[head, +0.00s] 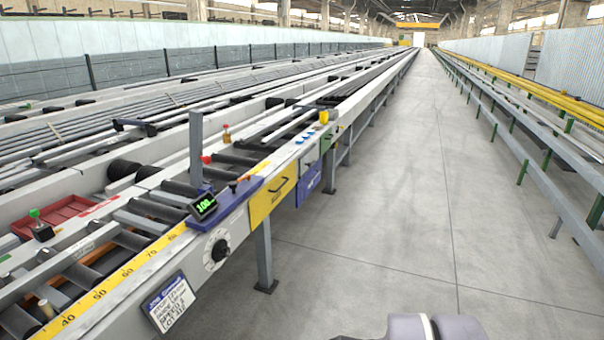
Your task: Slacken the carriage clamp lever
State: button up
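The blue carriage (237,201) sits across the table's near rail, beside a yellow ruler strip (100,291). A grey upright plate (196,150) rises behind it. A tilted black display (203,206) on the carriage reads about 100 in green. A small dark knob or handle (233,186) stands on the carriage's top; it may be the clamp lever, but it is too small to tell its setting. A grey, rounded part of my own arm shows at the bottom edge. My gripper is not in view.
A white dial (215,250) and a tilted sign (167,305) are on the table's front side. A yellow drawer panel (272,200) is right of the dial. A red tray (57,214) lies among the rollers. The grey floor (400,200) is clear up to the right-hand rails.

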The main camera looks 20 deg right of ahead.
aim_at(247, 176)
jog(key=i+l, duration=0.15)
jog(key=i, duration=0.75)
jog(key=i+l, duration=0.1)
jog(key=i, duration=0.85)
jog(key=i+l, duration=0.15)
jog(key=i, duration=0.75)
jog(key=l+z, duration=0.05)
